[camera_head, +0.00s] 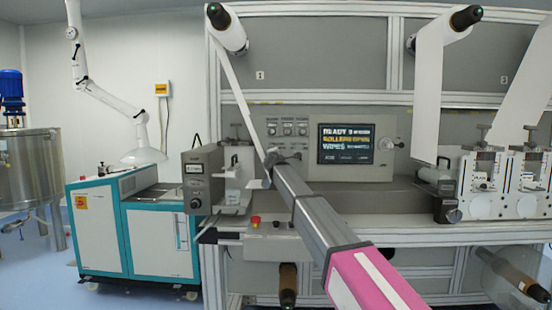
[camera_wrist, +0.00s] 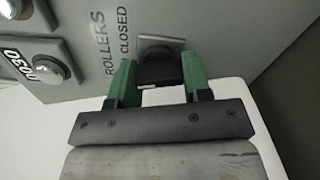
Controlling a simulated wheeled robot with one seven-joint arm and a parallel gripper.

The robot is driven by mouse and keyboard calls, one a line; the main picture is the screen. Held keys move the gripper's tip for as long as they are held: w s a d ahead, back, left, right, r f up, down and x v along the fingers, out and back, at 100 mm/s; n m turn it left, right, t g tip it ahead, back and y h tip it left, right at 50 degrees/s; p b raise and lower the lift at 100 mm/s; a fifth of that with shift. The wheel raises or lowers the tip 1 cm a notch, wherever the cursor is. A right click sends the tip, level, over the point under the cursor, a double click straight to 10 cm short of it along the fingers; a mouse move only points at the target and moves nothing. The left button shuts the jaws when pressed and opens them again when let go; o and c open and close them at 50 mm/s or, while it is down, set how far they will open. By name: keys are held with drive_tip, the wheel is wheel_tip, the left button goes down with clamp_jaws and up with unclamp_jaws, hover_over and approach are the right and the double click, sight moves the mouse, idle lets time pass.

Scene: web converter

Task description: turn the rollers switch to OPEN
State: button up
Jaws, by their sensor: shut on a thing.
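The rollers switch shows in the wrist view as a black knob (camera_wrist: 159,70) on a square grey plate, beside the printed words ROLLERS and CLOSED. My gripper (camera_wrist: 159,63) has its two green fingers on either side of the knob and is shut on it. The knob's exact pointing direction is hard to tell. In the head view my gripper (camera_head: 273,160) is at the lower left of the grey control panel, and the switch is hidden behind it. The panel screen (camera_head: 345,143) has a yellow line that seems to read ROLLERS OPEN, slightly blurred.
Several small panel knobs (camera_head: 287,131) sit just above my gripper. A white web strip (camera_head: 237,100) runs down close to its left. A red button (camera_head: 255,221) is below, and a grey box (camera_head: 202,180) stands to the left.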

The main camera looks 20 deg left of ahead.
drive_tip(key=shift+n, duration=1.1)
drive_tip(key=o, duration=0.9)
drive_tip(key=shift+s, duration=0.15)
drive_tip(key=v, duration=1)
drive_tip(key=shift+s, duration=0.3)
